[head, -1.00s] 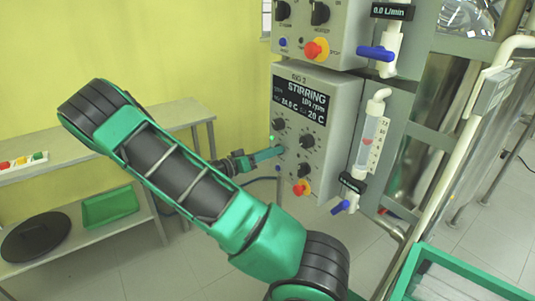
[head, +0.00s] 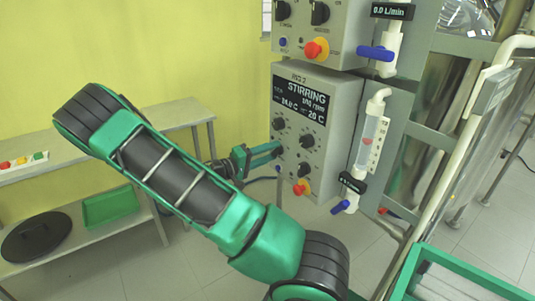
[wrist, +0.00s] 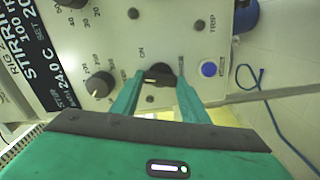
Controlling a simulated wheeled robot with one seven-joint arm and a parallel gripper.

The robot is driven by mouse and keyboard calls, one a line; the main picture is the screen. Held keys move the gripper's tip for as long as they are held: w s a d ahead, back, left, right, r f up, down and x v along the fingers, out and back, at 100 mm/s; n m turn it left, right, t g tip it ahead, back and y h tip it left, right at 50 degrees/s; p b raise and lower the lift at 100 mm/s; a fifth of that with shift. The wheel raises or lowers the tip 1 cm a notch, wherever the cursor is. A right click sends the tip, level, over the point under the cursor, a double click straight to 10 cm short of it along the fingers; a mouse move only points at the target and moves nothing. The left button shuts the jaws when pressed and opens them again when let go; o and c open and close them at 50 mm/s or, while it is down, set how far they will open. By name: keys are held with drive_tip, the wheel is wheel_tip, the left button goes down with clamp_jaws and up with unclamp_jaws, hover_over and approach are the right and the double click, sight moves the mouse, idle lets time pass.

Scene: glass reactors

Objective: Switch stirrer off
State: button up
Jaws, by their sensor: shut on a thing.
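The grey control box (head: 345,92) of the stirrer has a dark display (head: 303,103) reading "STIRRING", 100 rpm, and several black knobs. My gripper (head: 279,150) is at the lower left of this panel. In the wrist view my gripper (wrist: 161,76) has its two green fingers on either side of a small black switch knob (wrist: 160,70), shut on it. An "ON" label is beside the knob. The fingers partly cover the knob's other labels. In the head view the knob is hidden by the gripper.
A blue button (wrist: 208,69) sits close to the right finger. A red emergency knob (head: 301,187) is below on the panel. A second control box (head: 345,35) is above. Flow valves with blue handles (head: 340,207) stand to the right. A shelf table (head: 180,112) is behind my arm.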

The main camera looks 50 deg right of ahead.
drive_tip(key=shift+w+a+f+n, duration=0.1)
drive_tip(key=shift+n, duration=0.7)
drive_tip(key=shift+w+f+n, duration=0.1)
drive_tip(key=shift+n, duration=0.7)
drive_tip(key=o, duration=1.1)
drive_tip(key=shift+c, duration=0.2)
drive_tip(key=v, duration=1)
drive_tip(key=shift+a, duration=0.4)
